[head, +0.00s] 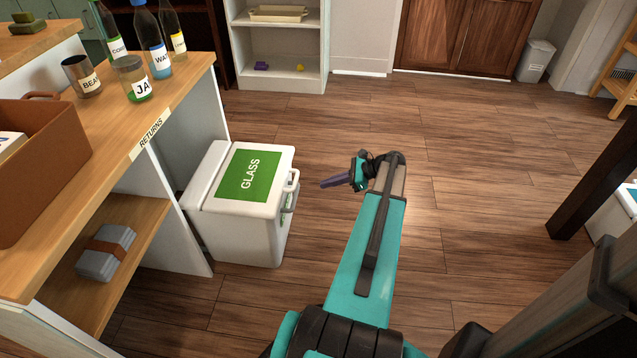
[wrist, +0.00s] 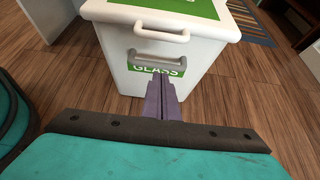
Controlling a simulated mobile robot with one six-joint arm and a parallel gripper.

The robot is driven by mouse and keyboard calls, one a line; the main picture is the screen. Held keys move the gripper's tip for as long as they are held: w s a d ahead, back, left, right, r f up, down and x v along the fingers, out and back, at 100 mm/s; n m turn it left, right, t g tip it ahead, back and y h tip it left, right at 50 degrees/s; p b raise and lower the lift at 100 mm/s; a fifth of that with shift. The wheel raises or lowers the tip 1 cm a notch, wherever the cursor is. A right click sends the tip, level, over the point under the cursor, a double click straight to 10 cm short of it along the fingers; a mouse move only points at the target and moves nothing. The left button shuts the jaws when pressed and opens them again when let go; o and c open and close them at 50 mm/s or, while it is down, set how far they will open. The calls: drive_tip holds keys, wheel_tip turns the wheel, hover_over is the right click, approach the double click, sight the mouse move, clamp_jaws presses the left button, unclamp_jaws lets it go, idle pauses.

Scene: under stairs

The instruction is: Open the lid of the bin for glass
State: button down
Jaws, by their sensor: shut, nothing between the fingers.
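The bin for glass (head: 205,232) is a white box on the floor beside the shelf unit. Its lid (head: 211,187) is down and carries a green GLASS label (head: 249,174). A white handle (head: 291,184) sits at the lid's front edge; the wrist view shows it (wrist: 162,32) above a grey handle (wrist: 158,60) on the bin's front face. My gripper (head: 322,185) is shut and empty, in front of the bin's handle side and apart from it in the head view. In the wrist view its fingers (wrist: 160,80) point at the front face, just below the grey handle.
The wooden counter (head: 185,82) with bottles, a jar (head: 132,80) and a brown box (head: 45,160) stands left of the bin. A dark post (head: 590,185) and another white bin (head: 610,215) are at the right. The wooden floor right of my arm is clear.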

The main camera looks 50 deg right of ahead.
drive_tip(key=w+a+b, duration=0.4)
drive_tip(key=w, duration=0.3)
drive_tip(key=shift+w+a+f, duration=0.25)
drive_tip(key=shift+a+f, duration=0.1)
drive_tip(key=shift+f, duration=0.1)
drive_tip(key=shift+a+r, duration=0.1)
drive_tip(key=shift+r, duration=0.05)
idle(0.5)
